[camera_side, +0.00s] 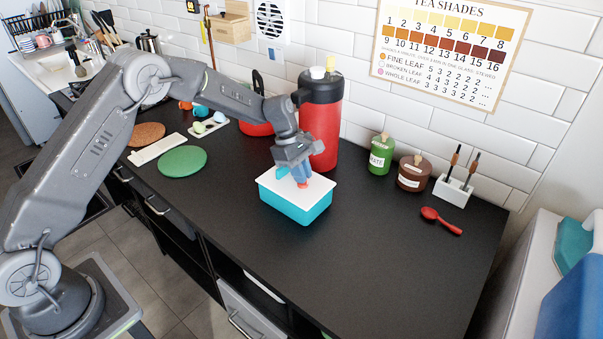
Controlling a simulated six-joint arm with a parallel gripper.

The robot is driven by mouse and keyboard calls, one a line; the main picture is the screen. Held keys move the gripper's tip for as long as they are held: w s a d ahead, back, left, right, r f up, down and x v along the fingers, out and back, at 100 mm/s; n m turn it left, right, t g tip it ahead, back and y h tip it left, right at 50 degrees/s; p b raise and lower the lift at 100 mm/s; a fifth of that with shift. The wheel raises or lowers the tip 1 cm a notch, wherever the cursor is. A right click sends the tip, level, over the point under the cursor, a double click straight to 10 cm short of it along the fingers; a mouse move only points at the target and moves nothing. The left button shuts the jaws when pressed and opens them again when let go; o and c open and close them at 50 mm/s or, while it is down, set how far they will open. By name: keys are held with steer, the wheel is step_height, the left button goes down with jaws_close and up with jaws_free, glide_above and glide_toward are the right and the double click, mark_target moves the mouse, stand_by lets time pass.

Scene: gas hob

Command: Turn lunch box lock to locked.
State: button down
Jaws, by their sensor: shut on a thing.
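The lunch box (295,209) is a teal box with a white lid, standing on the dark counter near the middle. My gripper (302,178) comes down from above onto the lid and is shut on the lock. The fingers hide most of the lock, so I cannot tell which way it is turned.
A tall red flask (320,125) stands close behind my gripper. Green (379,155) and brown (413,174) jars, a white holder (454,190) and a red spoon (441,221) lie to the right. A green round mat (182,161) is at left. The counter's front right is clear.

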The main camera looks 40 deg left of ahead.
steer(key=shift+f+m, duration=0.25)
steer(key=shift+m, duration=0.15)
steer(key=shift+s+m+g, duration=0.1)
steer(key=shift+m+g, duration=0.5)
steer(key=shift+m, duration=0.7)
steer(key=shift+m+g, duration=0.6)
steer(key=shift+m, duration=0.7)
steer(key=shift+f, duration=0.1)
steer(key=c, duration=1.2)
jaws_free()
steer(key=shift+w+a+r+y, duration=0.1)
steer(key=shift+w+r+y, duration=0.2)
steer(key=shift+r, duration=0.3)
steer(key=v, duration=0.6)
steer(key=shift+r, duration=0.25)
